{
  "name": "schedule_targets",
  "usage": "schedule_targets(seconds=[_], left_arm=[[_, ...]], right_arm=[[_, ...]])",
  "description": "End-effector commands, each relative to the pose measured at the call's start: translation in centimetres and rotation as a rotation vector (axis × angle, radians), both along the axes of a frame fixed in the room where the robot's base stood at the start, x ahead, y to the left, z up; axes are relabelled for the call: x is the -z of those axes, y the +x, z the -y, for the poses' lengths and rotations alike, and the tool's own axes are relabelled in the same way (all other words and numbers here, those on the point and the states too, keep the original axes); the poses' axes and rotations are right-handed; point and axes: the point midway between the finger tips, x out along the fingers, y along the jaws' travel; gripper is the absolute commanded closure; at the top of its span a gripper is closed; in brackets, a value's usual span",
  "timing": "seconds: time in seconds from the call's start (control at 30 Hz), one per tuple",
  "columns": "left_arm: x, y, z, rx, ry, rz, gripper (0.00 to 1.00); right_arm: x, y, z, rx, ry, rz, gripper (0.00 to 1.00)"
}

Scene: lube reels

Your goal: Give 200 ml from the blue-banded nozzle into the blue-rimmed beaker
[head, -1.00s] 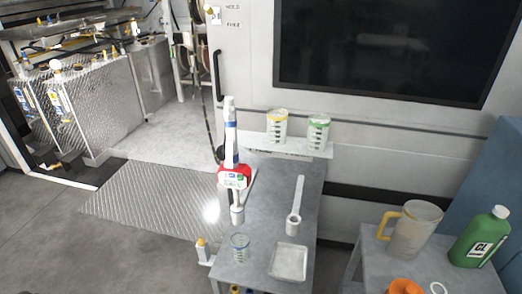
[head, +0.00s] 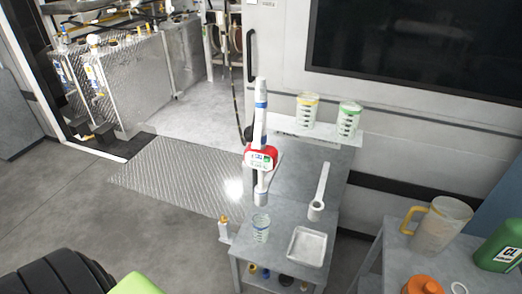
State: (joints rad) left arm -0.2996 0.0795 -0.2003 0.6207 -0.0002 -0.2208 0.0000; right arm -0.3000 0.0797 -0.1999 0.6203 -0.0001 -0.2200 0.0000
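The blue-banded nozzle (head: 261,120) is a white upright tube with blue bands and a red meter body (head: 261,158) with a small display. Its lower end sits at a grey holder cup at the left side of the small grey table (head: 287,217). The clear blue-rimmed beaker (head: 261,229) stands upright on this table, in front of the nozzle and apart from it. Its contents are too small to make out. Neither of my grippers is in view.
Yellow-rimmed (head: 306,110) and green-rimmed (head: 348,119) beakers stand on the back shelf. A white tray (head: 307,247) and an empty holder (head: 316,208) are on the table. A jug (head: 440,228) and green bottle (head: 499,248) stand right. A black ribbed, tyre-like shape (head: 60,278) is lower left.

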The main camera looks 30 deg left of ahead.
Motion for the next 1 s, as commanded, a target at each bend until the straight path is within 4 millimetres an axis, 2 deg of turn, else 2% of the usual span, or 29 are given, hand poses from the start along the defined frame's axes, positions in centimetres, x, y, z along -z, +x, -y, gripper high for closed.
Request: schedule_targets(seconds=[0.27, 0.3, 0.43, 0.47, 1.0], left_arm=[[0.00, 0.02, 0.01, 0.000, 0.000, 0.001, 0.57], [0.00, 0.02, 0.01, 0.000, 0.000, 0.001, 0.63], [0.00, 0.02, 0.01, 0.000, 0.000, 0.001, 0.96], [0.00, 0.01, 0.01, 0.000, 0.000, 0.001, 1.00], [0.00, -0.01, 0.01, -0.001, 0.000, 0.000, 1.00]], right_arm=[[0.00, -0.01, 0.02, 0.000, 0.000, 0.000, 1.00], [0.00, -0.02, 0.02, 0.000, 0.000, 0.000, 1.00], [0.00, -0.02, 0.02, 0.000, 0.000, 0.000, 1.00], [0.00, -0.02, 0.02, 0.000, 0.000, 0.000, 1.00], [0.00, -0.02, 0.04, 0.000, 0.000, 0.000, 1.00]])
